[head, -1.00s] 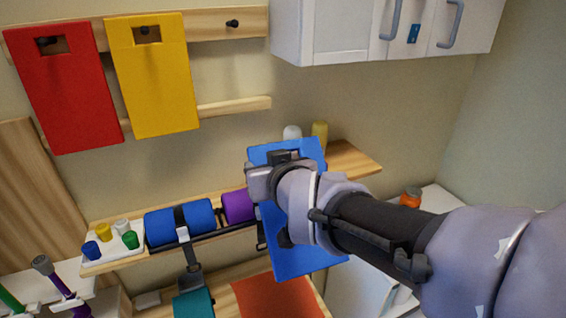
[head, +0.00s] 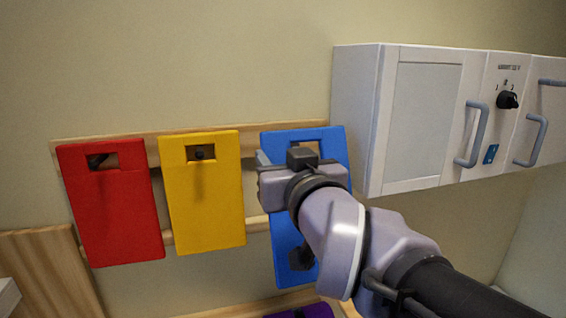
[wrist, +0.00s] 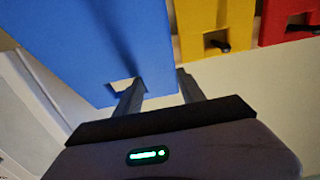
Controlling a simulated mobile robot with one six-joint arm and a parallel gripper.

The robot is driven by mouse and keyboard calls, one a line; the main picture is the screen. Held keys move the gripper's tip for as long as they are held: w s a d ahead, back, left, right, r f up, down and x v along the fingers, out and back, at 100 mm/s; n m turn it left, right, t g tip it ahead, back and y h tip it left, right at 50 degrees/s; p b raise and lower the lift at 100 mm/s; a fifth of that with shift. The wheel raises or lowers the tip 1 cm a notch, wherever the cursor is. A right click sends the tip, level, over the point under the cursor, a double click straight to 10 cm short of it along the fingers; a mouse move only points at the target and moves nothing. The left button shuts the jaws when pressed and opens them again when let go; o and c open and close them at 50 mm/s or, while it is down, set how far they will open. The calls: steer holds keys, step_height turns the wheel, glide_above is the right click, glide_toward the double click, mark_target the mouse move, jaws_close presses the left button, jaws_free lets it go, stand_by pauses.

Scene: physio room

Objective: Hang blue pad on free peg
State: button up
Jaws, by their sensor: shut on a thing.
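The blue pad (head: 287,235) hangs upright from my gripper, to the right of the yellow pad and in front of the wall rail. My gripper (wrist: 160,88) is shut on the strip beside the pad's slot, one finger at the slot and one outside the edge. In the head view my gripper and arm cover the pad's middle. Bare wood shows through the slot's visible part. The free peg is not seen; the pad or my gripper hides it. I cannot tell whether the pad touches the rail.
The yellow pad (head: 204,215) and the red pad (head: 118,225) hang on pegs of the wooden rail (head: 125,146) to the left. A white wall cabinet (head: 420,125) with grey handles stands out close to the right of the blue pad. The wall above the rail is clear.

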mark_target(278, 157)
steer(key=x, duration=0.2)
steer(key=shift+w+f, duration=0.25)
steer(key=shift+w, duration=0.15)
steer(key=shift+w+a+r, duration=0.15)
steer(key=shift+w, duration=0.1)
steer(key=f+x, duration=0.1)
steer(key=x, duration=0.5)
steer(key=shift+w+f, duration=0.25)
steer(key=shift+a+r, duration=0.1)
steer(key=o, duration=1.3)
steer(key=shift+o, duration=1.2)
steer(key=shift+s+a, duration=0.1)
steer(key=shift+a, duration=0.15)
steer(key=shift+d, duration=0.1)
